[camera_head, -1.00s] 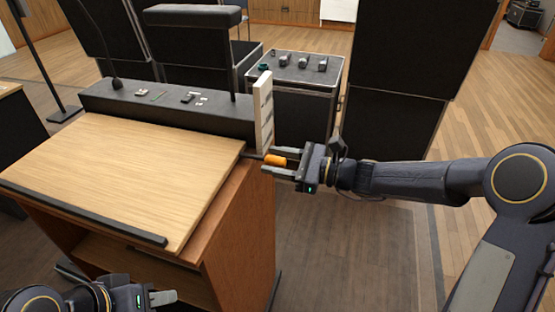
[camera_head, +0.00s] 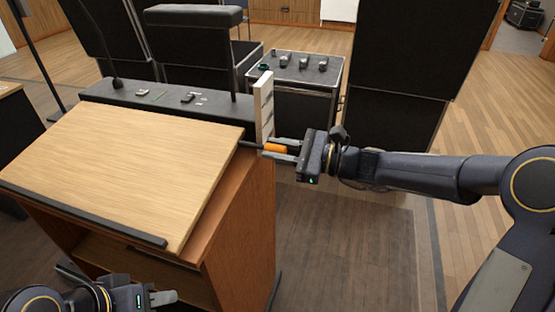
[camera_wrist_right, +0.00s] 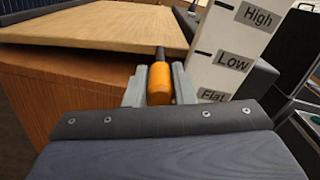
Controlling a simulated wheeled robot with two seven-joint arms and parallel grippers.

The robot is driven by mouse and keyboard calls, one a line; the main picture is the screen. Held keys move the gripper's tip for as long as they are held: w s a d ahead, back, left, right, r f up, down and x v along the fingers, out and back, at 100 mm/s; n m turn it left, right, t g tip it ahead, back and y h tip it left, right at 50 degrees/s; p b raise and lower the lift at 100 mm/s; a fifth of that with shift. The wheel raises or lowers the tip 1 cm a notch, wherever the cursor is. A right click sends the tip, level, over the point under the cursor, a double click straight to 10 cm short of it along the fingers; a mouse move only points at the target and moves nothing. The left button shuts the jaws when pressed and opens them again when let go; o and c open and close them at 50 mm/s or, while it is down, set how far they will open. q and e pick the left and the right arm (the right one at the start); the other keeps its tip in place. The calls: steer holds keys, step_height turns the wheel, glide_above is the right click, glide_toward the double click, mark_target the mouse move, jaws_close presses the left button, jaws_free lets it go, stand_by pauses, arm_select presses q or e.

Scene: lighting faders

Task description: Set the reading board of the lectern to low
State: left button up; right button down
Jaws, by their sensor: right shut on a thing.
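The lectern's wooden reading board (camera_head: 130,165) is tilted, its far edge raised above the cabinet (camera_head: 235,225). It also shows in the right wrist view (camera_wrist_right: 95,25). My right gripper (camera_head: 275,150) is shut on the orange handle (camera_wrist_right: 160,84) at the board's far right corner. A white upright scale (camera_head: 264,105) stands just beyond the handle. In the right wrist view the scale (camera_wrist_right: 205,72) reads High, Low and Flat from top to bottom. The handle's dark stem appears about level with the Low mark there. My left gripper (camera_head: 164,298) is low at the front left, apart from the board.
A dark console (camera_head: 170,103) with small controls and a gooseneck microphone (camera_head: 98,40) lies behind the board. A black case with knobs (camera_head: 295,75) stands behind the scale. The floor right of the lectern is clear.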

steer(key=shift+s+a+r+n, duration=0.15)
steer(key=shift+r+n, duration=0.25)
steer(key=shift+r, duration=0.7)
steer(key=c, duration=1.2)
jaws_free()
steer(key=shift+c, duration=0.2)
steer(key=shift+f, duration=0.1)
steer(key=shift+d, duration=0.3)
steer(key=v, duration=0.7)
steer(key=shift+s+d+b, duration=0.15)
steer(key=shift+b, duration=0.3)
